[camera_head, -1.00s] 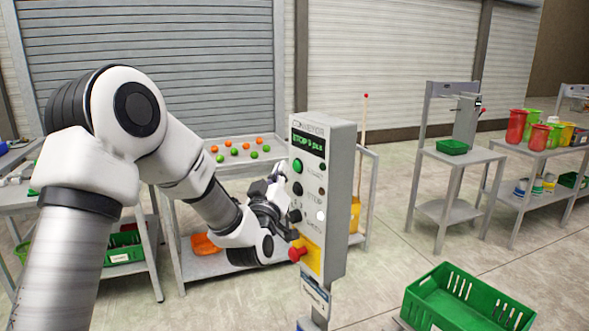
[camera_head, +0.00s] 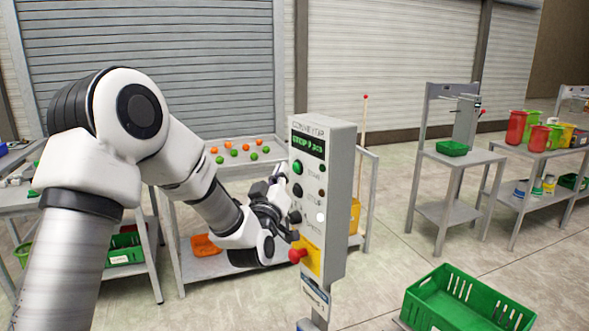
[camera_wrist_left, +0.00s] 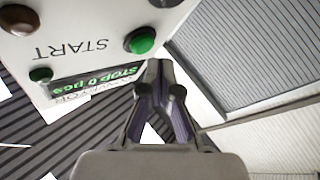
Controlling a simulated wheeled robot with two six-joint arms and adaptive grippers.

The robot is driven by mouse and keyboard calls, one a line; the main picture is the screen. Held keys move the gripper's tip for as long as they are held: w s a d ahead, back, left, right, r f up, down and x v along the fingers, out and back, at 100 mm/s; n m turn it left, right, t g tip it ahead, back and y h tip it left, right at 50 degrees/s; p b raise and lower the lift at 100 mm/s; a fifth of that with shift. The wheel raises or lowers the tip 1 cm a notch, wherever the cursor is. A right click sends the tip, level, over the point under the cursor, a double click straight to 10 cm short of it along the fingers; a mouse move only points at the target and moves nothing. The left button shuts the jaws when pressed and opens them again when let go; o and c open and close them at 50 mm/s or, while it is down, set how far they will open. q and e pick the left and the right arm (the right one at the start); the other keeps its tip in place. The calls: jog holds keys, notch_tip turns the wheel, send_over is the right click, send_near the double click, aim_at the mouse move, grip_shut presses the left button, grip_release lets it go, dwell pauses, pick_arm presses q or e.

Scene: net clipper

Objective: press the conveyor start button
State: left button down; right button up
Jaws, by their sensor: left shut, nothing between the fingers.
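The conveyor control box (camera_head: 340,205) is a grey upright box on a post, in the middle of the head view. Its green start button (camera_head: 298,167) sits below the display (camera_head: 307,143). In the left wrist view the green button (camera_wrist_left: 141,41) is beside the word START, and the display (camera_wrist_left: 100,84) reads STOP 0 pcs. My left gripper (camera_head: 277,181) is shut and empty, just left of the box face. In the left wrist view its fingertips (camera_wrist_left: 160,70) are close to the green button, with a visible gap in the picture; depth is hard to tell. My right gripper is not in view.
Dark buttons (camera_head: 296,189) and a red emergency knob (camera_head: 297,255) on a yellow plate are lower on the box. A table with orange and green balls (camera_head: 232,152) stands behind my arm. A green crate (camera_head: 465,300) is at the front right. Open floor (camera_head: 400,240) lies right of the box.

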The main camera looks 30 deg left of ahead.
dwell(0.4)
pick_arm(q)
jog(key=shift+w+d, duration=0.2)
jog(key=shift+w, duration=0.2)
